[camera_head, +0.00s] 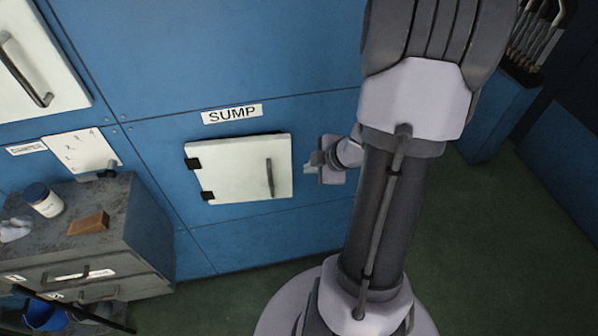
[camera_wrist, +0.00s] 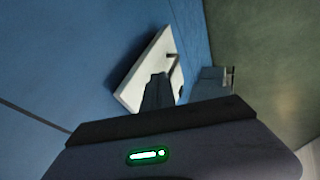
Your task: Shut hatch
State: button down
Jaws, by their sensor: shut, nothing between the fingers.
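The hatch (camera_head: 235,172) is a white square door on the blue wall, below a SUMP label (camera_head: 232,114). Its black hinges are on the left and its dark bar handle (camera_head: 269,178) is near the right edge. My gripper (camera_head: 311,166) is shut and empty, just right of the hatch's free edge. In the wrist view the hatch (camera_wrist: 148,68) shows beyond my fingers, partly hidden by one. Contact between them cannot be made out.
A grey cabinet (camera_head: 150,235) with a white jar (camera_head: 42,200) and a brown block (camera_head: 88,223) stands at the left. Another white door (camera_head: 40,65) is at the upper left. A blue bin of tools (camera_head: 497,110) stands at the right. Green floor is clear at lower right.

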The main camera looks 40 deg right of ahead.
jog(key=shift+m, duration=0.6)
jog(key=w+f+b, duration=0.1)
jog(key=w+f, duration=0.1)
jog(key=w, duration=0.1)
jog(key=w+d+f+b, duration=0.1)
jog(key=w+f+b, duration=0.1)
jog(key=w+f, duration=0.1)
jog(key=w+f+b, duration=0.1)
jog(key=w+f, duration=0.1)
jog(key=shift+w+d+f+b, duration=0.35)
jog(key=shift+w+d+f, duration=0.05)
jog(key=shift+w+d+r, duration=0.1)
jog(key=w+d+p, duration=0.1)
jog(key=p, duration=0.1)
jog(key=w+d+p, duration=0.1)
jog(key=shift+w+d+r+p, duration=0.1)
jog(key=shift+w+d+p, duration=0.1)
jog(key=shift+w+p, duration=0.2)
